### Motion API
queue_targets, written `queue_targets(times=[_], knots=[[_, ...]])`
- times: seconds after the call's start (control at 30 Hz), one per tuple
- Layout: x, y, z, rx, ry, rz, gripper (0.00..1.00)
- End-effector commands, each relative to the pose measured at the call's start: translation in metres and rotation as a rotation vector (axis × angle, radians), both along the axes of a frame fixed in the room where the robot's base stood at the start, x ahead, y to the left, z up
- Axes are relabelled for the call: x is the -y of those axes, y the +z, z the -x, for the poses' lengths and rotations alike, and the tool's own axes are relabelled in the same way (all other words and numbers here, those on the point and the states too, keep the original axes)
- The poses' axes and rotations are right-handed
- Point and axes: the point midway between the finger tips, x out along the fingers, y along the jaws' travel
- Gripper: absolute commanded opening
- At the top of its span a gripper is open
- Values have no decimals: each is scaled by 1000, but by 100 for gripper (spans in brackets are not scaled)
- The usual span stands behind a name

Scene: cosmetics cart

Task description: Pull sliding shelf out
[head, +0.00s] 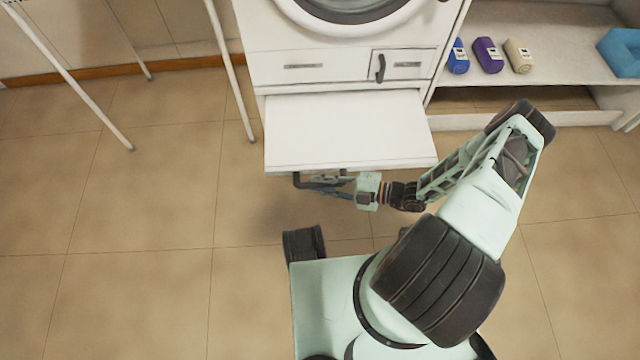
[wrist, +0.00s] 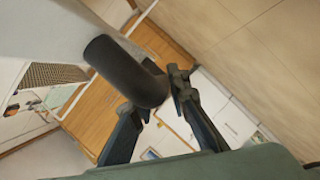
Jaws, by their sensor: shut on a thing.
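The white sliding shelf (head: 345,130) sticks out from under the white washing machine in the head view. Its dark bar handle (head: 297,181) runs below the front edge, with its left bend in plain sight. My gripper (head: 325,184) is at this handle, under the shelf's front edge, and is shut on it. In the wrist view the thick dark handle (wrist: 122,68) reaches between the two fingers of my gripper (wrist: 158,104). The exact contact is partly hidden by the fingers and the shelf.
The washing machine (head: 320,40) stands above the shelf. To its right a white rack (head: 560,50) holds blue, purple and cream bottles and a blue item. Thin white legs (head: 72,83) stand at the left. The tiled floor (head: 130,220) is clear at the left.

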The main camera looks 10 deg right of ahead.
Motion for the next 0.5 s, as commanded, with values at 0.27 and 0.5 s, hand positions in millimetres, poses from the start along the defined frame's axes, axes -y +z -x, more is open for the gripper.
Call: queue_targets(times=[0.27, 0.5], knots=[[1, 0, 0, 0, -2, 2, 0], [1, 0, -1, 0, -2, 2, 21]])
